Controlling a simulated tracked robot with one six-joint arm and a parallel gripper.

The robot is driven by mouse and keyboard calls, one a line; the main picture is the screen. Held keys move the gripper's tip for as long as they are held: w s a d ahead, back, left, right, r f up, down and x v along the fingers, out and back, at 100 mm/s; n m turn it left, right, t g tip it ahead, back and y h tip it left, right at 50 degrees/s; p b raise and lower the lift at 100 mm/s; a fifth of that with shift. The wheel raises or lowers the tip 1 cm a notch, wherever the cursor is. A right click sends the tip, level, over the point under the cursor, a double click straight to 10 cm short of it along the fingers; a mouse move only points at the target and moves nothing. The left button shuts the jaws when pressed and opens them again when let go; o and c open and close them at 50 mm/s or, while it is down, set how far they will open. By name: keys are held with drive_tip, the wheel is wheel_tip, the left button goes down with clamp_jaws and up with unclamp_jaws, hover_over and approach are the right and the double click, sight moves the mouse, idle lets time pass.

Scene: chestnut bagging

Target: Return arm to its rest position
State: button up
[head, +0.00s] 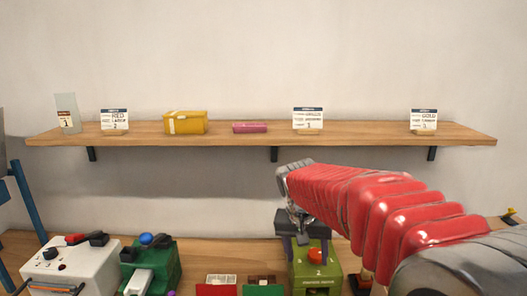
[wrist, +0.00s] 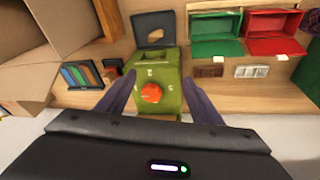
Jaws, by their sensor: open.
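My gripper (head: 303,236) hangs from the red-sleeved arm in the head view, above the green machine (head: 318,275) with a round orange-red button. In the wrist view my two dark fingers (wrist: 160,105) are spread apart with nothing between them. The same green machine (wrist: 165,72) and its orange button (wrist: 152,92) lie beyond the fingertips. Whether the gripper touches the machine is not clear.
A wooden shelf (head: 200,135) on the wall carries a yellow box (head: 185,122), a pink pack (head: 250,127) and cards. A white machine (head: 70,268) and a dark green machine (head: 155,262) stand left. Green (wrist: 215,28) and red (wrist: 272,28) bins and a cardboard box (wrist: 60,25) flank the green machine.

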drive_tip(key=s+d+r+n+t+y, duration=0.1)
drive_tip(key=s+d, duration=0.1)
drive_tip(key=s, duration=1)
drive_tip(key=s+d+r+n+t+y, duration=0.1)
drive_tip(key=s+d+n+t, duration=0.1)
drive_tip(key=s, duration=1.1)
drive_tip(key=shift+s+d, duration=0.15)
drive_tip(key=shift+d, duration=0.05)
